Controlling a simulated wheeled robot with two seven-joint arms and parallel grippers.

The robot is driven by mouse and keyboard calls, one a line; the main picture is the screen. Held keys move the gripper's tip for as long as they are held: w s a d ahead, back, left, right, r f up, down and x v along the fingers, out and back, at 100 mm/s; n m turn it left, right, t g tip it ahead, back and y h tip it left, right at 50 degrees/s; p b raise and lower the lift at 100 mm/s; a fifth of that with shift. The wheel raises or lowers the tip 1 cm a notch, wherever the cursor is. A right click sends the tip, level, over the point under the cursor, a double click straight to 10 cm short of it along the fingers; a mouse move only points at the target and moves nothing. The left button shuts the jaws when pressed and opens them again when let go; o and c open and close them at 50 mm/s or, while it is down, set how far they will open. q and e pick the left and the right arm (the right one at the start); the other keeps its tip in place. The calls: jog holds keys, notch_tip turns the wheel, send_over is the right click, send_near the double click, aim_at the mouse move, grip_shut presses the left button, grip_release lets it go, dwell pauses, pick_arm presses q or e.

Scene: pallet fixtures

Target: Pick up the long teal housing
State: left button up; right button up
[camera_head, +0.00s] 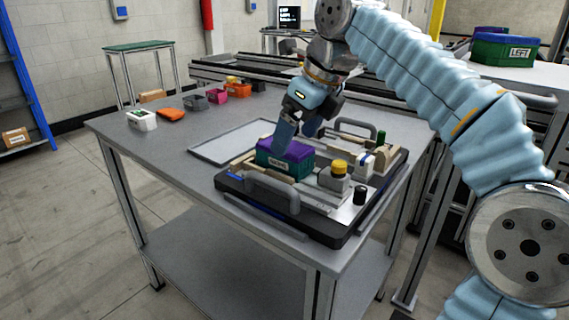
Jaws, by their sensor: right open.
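The long teal housing (276,170) has a purple top and a white label on its front. It sits in the pallet fixture (330,232) on the grey table, between light wooden blocks. My right gripper (293,143) is open and pointing down over the housing. One finger overlaps the purple top in the picture, and the other shows behind it. I cannot tell whether the fingers touch the housing. My left gripper is not in view.
Small coloured parts stand along the far left.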

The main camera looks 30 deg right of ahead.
aim_at(292, 147)
jog(key=x, duration=0.2)
jog(key=b+x, duration=0.1)
jog(key=x, duration=0.1)
jog(key=shift+w+d+f, duration=0.1)
jog(key=shift+d+f, duration=0.05)
jog(key=shift+f, duration=0.2)
grip_shut()
